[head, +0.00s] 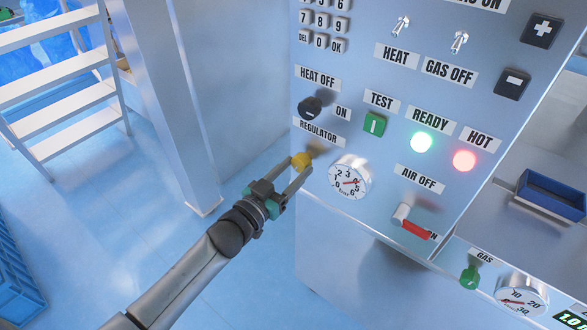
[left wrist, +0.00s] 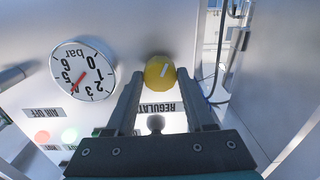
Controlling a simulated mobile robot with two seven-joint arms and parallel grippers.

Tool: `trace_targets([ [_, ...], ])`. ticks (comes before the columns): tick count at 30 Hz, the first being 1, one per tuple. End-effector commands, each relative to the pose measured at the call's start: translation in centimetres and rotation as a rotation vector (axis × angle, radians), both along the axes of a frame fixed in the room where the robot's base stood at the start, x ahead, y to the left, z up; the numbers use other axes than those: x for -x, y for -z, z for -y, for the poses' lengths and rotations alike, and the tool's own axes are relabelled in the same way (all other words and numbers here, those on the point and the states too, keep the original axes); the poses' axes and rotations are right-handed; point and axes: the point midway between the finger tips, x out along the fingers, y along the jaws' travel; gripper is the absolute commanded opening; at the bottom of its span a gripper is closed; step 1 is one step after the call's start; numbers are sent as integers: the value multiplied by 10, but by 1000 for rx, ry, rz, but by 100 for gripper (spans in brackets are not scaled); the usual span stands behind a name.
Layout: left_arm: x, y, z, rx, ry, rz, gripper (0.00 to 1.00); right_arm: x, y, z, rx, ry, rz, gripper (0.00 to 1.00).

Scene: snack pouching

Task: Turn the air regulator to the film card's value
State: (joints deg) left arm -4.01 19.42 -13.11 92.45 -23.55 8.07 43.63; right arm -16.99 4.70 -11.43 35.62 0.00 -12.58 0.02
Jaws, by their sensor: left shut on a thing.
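The yellow regulator knob (head: 301,160) sticks out of the panel under the REGULATOR label (head: 318,132). My left gripper (head: 303,164) is shut on it, one finger on each side. In the left wrist view the knob (left wrist: 160,73) sits between the fingertips, with a white mark on its face. The air gauge in bar (head: 350,177) is just right of the knob; its red needle points between 3 and 5, near 4. The gauge also shows upside down in the left wrist view (left wrist: 83,70). I see no film card. My right gripper is not in view.
A black heat knob (head: 311,108) is close above the regulator. A red-handled air lever (head: 414,227) is to the lower right. The READY (head: 422,142) and HOT (head: 464,160) lamps glow. A white ladder (head: 62,85) stands left; the floor between is clear.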

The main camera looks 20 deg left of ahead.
Motion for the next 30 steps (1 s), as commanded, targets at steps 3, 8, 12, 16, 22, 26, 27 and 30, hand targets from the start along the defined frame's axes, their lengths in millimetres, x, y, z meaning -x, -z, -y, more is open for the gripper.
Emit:
trace_targets([
  [3, 0, 0, 0, -70, -1, 24, 0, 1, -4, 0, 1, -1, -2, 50],
  [8, 0, 0, 0, -198, -1, 71, 0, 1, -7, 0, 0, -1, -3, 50],
  [12, 0, 0, 0, -318, -1, 114, 0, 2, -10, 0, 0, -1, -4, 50],
  [16, 0, 0, 0, -425, 0, 154, 0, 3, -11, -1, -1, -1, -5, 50],
  [22, 0, 0, -1, -567, -1, 205, 0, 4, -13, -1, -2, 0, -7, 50],
  [26, 0, 0, -1, -640, -1, 231, 0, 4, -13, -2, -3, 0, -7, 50],
  [27, 0, 0, -1, -658, 0, 238, 0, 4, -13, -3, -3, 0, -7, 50],
  [30, 0, 0, -1, -694, 0, 251, 0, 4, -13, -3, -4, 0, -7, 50],
])
